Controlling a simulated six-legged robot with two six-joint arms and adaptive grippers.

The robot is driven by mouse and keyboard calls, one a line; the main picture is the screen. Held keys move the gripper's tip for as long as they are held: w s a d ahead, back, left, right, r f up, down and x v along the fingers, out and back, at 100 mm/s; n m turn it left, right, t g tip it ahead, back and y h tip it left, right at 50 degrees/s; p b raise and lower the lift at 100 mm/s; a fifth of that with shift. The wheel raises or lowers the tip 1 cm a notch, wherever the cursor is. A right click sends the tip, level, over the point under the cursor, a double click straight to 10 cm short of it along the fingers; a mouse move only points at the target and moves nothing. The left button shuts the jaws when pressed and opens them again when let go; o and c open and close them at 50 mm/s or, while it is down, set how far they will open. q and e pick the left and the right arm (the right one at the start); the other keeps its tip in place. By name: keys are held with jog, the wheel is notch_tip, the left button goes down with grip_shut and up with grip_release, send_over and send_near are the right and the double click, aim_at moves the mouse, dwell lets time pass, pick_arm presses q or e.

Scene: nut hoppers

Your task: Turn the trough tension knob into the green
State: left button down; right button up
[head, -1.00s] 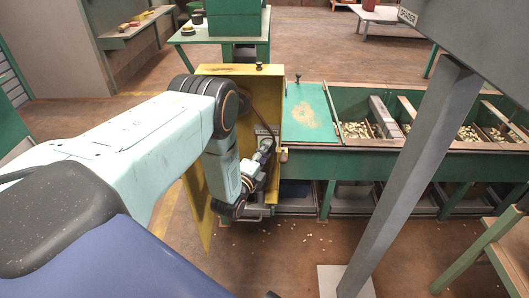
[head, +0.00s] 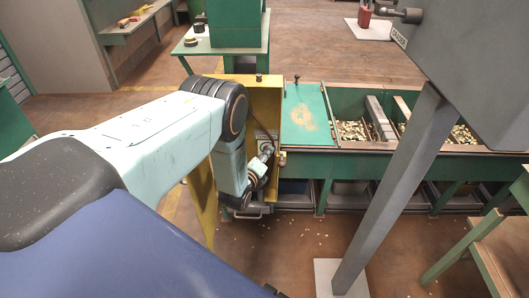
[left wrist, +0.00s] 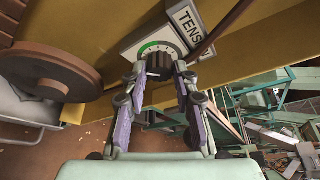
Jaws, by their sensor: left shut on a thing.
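The tension knob (left wrist: 159,65) is a dark ribbed knob at the top of the left wrist view. It sits on a pale plate with a round dial (left wrist: 150,47) that has a green arc on its upper left. My left gripper (left wrist: 160,72) is shut on the knob, one finger on each side. In the head view my left gripper (head: 264,153) is at the yellow panel (head: 262,103), and the knob is mostly hidden there. My right gripper is out of view.
A brown wheel (left wrist: 45,72) stands close on the left in the wrist view. The green trough (head: 350,95) with nut bins runs right of the panel. A grey slanted post (head: 395,190) holds up the grader box (head: 460,70).

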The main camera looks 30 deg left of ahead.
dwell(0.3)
pick_arm(q)
jog(key=c, duration=1)
grip_release()
jog(key=v, duration=1.2)
jog(key=shift+r, duration=0.1)
